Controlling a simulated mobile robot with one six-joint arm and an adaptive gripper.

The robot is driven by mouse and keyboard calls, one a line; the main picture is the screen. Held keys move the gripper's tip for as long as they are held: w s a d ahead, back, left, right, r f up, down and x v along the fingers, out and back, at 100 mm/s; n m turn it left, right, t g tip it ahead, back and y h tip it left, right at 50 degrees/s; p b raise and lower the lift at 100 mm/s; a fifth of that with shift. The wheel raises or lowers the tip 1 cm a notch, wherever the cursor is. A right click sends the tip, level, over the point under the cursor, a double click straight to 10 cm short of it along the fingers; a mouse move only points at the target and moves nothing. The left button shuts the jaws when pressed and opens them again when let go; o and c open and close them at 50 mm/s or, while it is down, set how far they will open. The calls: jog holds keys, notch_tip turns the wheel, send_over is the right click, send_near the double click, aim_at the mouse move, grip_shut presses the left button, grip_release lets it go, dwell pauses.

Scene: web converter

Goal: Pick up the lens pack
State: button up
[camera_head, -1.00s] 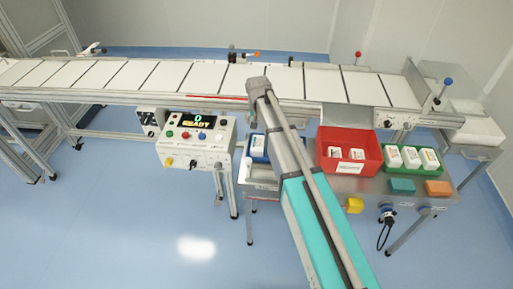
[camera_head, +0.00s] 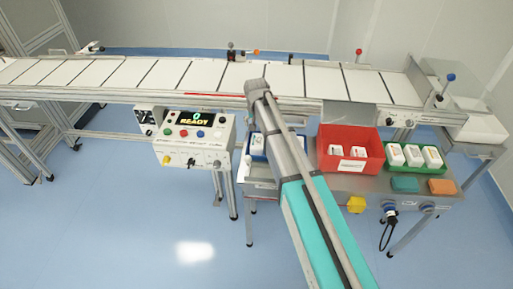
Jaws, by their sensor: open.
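Several small white packs that look like lens packs are in view, and I cannot tell which one the task means. Some white packs (camera_head: 414,155) stand in a row in the green tray (camera_head: 389,166) at the right. Two more white packs (camera_head: 335,149) lie in the red bin (camera_head: 372,150). Another white pack (camera_head: 258,141) is in the blue tray (camera_head: 256,157), which is partly covered by my arm. My arm reaches from the bottom centre up to a joint near the conveyor's front edge. My gripper's fingers do not show; the arm hides that area.
A conveyor with white panels (camera_head: 204,76) runs across the back. A control box (camera_head: 193,150) reading READY stands left of the steel table (camera_head: 370,185). Teal (camera_head: 404,185) and orange (camera_head: 441,187) blocks lie near the table's front right. A tilted grey plate (camera_head: 349,115) stands behind the red bin.

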jog(key=b, duration=0.5)
send_over(257, 140)
jog(key=s, duration=0.1)
jog(key=shift+f, duration=2.7)
jog(key=shift+f, duration=0.15)
jog(key=shift+w+d+f+b, duration=0.1)
jog(key=shift+w+f+b, duration=0.1)
jog(key=shift+f+b, duration=1.05)
jog(key=shift+w+f+b, duration=0.2)
jog(key=shift+f+b, duration=0.95)
jog(key=shift+b, duration=0.1)
jog(key=c, duration=1)
